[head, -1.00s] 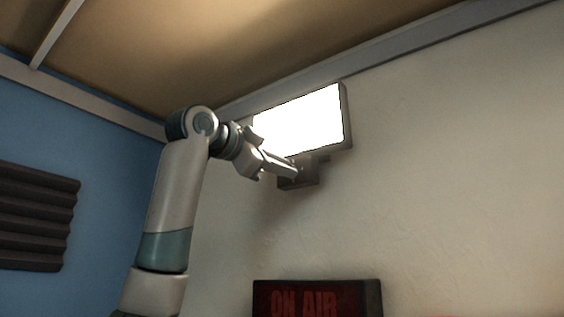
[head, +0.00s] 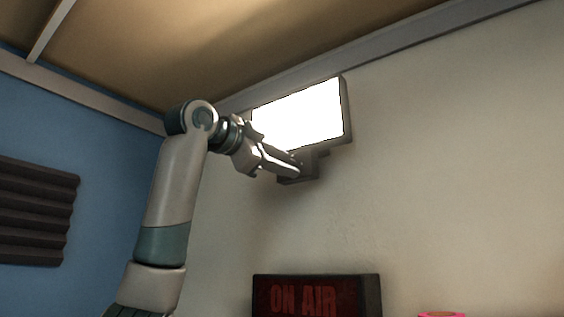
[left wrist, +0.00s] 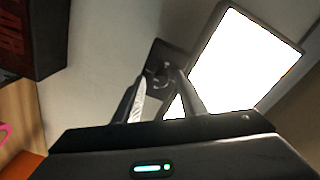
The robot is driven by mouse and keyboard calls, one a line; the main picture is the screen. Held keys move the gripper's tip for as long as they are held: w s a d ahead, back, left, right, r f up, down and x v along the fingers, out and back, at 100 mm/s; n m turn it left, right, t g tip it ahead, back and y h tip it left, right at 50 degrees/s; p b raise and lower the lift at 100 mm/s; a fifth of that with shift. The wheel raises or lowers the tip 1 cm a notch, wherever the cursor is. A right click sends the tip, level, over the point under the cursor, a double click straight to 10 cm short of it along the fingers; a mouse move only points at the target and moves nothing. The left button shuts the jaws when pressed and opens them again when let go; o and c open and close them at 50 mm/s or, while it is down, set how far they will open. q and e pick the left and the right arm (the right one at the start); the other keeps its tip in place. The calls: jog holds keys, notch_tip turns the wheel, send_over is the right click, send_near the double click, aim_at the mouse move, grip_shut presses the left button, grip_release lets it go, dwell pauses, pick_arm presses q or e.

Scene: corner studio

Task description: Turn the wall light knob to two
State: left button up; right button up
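The wall light has a bright lit panel (head: 298,113) high on the pale wall, with a small dark control box (head: 312,169) under it. In the left wrist view the lit panel (left wrist: 240,62) is at the right, and a small dark round knob (left wrist: 158,74) shows on the box's face. My left gripper (head: 297,169) is at the box, partly covering it. In the wrist view its two fingers (left wrist: 160,78) are apart, one on each side of the knob, with a gap apparent. Contact and the knob's setting are too small to tell. My right gripper is out of view.
An "ON AIR" sign (head: 316,297) is below the light. A pink object (head: 442,315) shows at the lower edge. Dark ridged foam (head: 35,212) hangs on the blue wall at left. The ceiling is just above the light; the wall to its right is bare.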

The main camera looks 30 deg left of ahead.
pick_arm(q)
jog(key=shift+s, duration=0.1)
jog(key=b+v, duration=0.7)
jog(key=v, duration=1)
dwell(0.4)
